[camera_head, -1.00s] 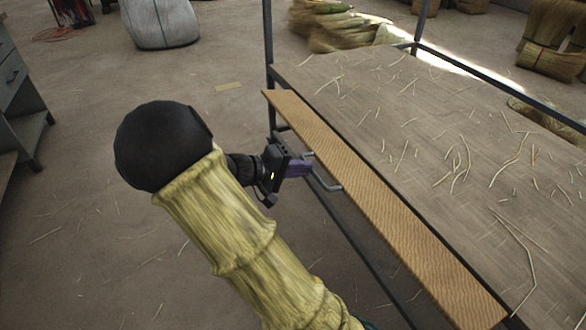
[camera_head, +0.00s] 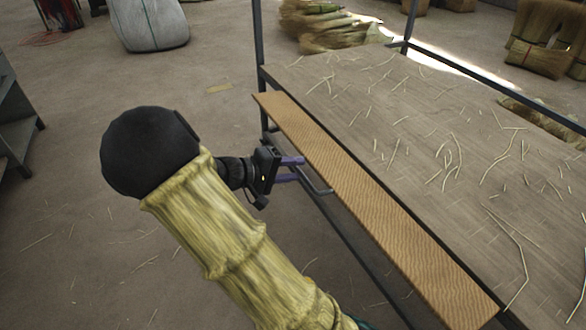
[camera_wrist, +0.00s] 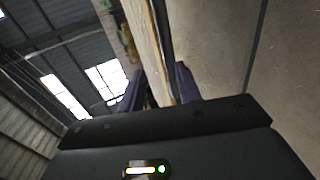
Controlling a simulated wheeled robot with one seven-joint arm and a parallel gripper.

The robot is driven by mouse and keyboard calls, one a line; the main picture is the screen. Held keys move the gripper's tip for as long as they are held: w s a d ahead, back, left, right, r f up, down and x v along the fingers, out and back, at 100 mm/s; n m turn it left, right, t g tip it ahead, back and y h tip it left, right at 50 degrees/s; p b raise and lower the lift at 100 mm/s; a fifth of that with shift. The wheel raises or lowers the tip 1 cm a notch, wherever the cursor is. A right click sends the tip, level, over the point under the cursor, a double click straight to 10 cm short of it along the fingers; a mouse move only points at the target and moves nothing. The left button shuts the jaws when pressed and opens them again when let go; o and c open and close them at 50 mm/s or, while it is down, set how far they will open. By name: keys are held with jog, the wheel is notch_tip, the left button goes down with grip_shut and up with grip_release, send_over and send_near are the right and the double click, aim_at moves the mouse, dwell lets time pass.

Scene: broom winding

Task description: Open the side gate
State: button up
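The side gate (camera_head: 365,190) is a long tan wooden board along the near side of the work table. A dark gap separates it from the tabletop. Its grey bar handle (camera_head: 318,187) sticks out from the outer side, below the board's edge. My gripper (camera_head: 296,168) is at the handle, on the outer side, with its two purple fingers apart. In the wrist view the fingers (camera_wrist: 160,88) are spread, with the board's pale edge and a dark bar running up between them. Whether the fingers touch the handle cannot be told.
The work table (camera_head: 440,150) is strewn with loose straws and has dark metal posts (camera_head: 258,40). A grey drawer cabinet (camera_head: 15,125) stands at far left and a white sack (camera_head: 150,25) at the back.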

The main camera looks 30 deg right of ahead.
jog(key=p+v, duration=0.6)
jog(key=v, duration=1.1)
jog(key=shift+s+d+f, duration=0.1)
jog(key=shift+s+d, duration=0.05)
jog(key=shift+d, duration=0.05)
jog(key=c, duration=0.6)
jog(key=s+d+f+y, duration=0.1)
jog(key=s+y, duration=0.1)
jog(key=s+d+f+g+y, duration=0.1)
jog(key=s+y, duration=0.1)
jog(key=s+d+f+g+y+p, duration=0.1)
jog(key=s+y, duration=0.1)
jog(key=shift+d+f+y, duration=0.3)
jog(key=shift+d+y, duration=0.1)
grip_shut()
jog(key=s+a+r+t+y+p, duration=0.1)
jog(key=s+r+t+y, duration=0.1)
jog(key=s+t+y, duration=0.2)
jog(key=s+y, duration=0.3)
jog(key=shift+r+t, duration=0.35)
jog(key=shift+t, duration=0.05)
jog(key=shift+a, duration=0.1)
